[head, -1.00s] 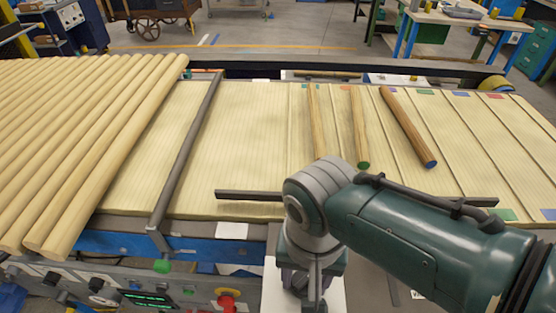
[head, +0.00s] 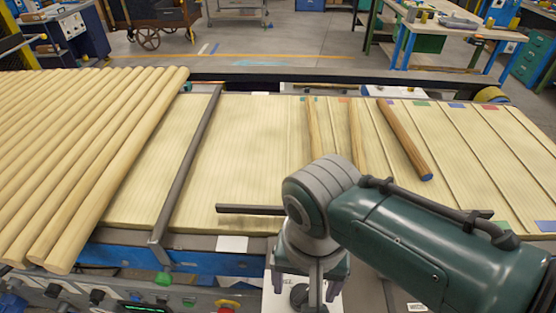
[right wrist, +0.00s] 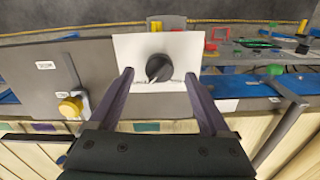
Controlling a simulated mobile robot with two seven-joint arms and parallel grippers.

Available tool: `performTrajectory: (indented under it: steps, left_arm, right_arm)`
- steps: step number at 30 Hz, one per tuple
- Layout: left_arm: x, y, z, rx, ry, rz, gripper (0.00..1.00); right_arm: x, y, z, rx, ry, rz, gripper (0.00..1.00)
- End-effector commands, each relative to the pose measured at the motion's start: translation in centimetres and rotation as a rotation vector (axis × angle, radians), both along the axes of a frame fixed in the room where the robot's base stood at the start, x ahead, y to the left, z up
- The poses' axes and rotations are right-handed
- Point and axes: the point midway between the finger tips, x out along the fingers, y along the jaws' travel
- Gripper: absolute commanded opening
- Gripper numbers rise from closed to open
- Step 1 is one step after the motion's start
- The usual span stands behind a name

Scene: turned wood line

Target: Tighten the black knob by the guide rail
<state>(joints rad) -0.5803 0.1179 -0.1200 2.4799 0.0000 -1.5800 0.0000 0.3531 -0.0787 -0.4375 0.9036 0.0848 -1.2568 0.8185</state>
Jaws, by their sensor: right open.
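The black knob (right wrist: 158,68) sits on a white plate (right wrist: 183,48) in the right wrist view, with a pointer-like ridge across its face. A dark horizontal rail (head: 248,209) runs behind my right wrist, partly hidden. My left gripper is out of view.
Pale turned rods (head: 95,150) lie close together at the left. Several brown rods, one of them here (head: 405,140), lie on the slatted bed. A dark crossbar (head: 190,165) ends near a green knob (head: 163,278). A yellow knob (right wrist: 70,107) is left of the plate.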

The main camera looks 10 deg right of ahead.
Motion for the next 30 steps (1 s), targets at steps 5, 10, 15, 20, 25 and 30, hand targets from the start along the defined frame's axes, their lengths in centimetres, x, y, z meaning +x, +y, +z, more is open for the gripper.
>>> performTrajectory:
  steps: [5,10,15,20,25,30]
  left_arm:
    - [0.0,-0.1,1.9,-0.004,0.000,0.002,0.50]
    - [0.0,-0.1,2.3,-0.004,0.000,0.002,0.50]
    - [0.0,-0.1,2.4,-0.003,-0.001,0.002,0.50]
    - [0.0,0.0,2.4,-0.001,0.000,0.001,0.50]
    - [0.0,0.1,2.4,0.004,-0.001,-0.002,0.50]
    - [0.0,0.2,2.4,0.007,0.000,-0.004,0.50]
  right_arm:
    - [0.1,0.0,3.9,0.001,-0.004,0.000,0.81]
    - [0.1,0.0,6.0,0.000,-0.002,-0.001,0.81]
    - [0.0,-0.1,6.9,-0.001,-0.001,-0.001,0.81]
    - [0.0,-0.1,6.9,-0.002,0.001,-0.001,0.81]
    - [0.0,-0.1,6.8,-0.001,0.000,-0.001,0.81]
    - [-0.2,-0.1,6.8,0.004,-0.003,0.007,0.81]
